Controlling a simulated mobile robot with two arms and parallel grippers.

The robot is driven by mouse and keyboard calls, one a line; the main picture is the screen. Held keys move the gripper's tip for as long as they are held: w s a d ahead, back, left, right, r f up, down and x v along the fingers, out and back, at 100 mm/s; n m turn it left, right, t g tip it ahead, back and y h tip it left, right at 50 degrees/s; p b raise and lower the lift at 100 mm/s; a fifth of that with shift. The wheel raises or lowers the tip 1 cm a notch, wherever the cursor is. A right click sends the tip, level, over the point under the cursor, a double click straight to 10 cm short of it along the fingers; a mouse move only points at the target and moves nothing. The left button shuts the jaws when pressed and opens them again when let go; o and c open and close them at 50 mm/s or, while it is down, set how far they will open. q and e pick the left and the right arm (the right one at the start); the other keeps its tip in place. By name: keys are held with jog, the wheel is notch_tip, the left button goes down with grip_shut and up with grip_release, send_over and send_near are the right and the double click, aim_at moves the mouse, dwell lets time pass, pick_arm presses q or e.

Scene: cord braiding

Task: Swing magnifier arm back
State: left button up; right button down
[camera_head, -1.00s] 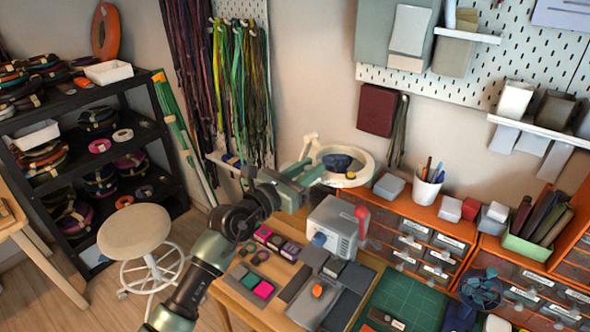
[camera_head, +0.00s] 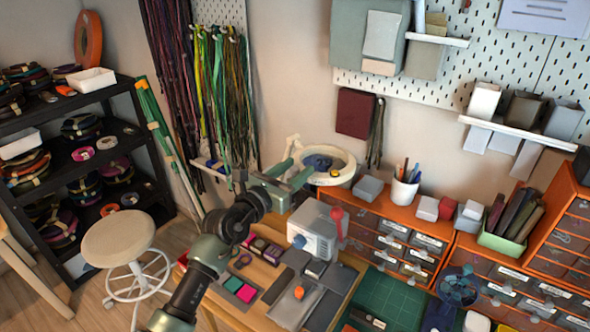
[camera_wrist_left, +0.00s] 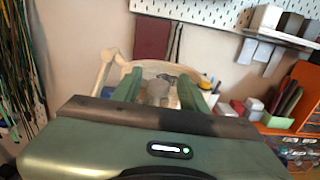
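The magnifier, a cream-white ring with a jointed arm (camera_head: 343,178), stands above the back of the workbench near the wall. It also shows in the left wrist view (camera_wrist_left: 104,68), behind the fingers. My left gripper (camera_head: 303,173) reaches from the lower left to the near left side of the ring. In the left wrist view its two green fingers (camera_wrist_left: 158,92) are spread apart, with the ring beyond and partly hidden by them. I cannot tell whether a finger touches the ring. My right gripper is not in view.
A grey machine with a red knob (camera_head: 316,232) stands just below the ring. Orange drawer units (camera_head: 425,243) with a pen cup (camera_head: 404,192) are to the right. Hanging cords (camera_head: 215,95) are on the left, above a stool (camera_head: 118,238).

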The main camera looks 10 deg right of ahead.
pick_arm(q)
jog(key=b+v, duration=0.1)
jog(key=v, duration=0.7)
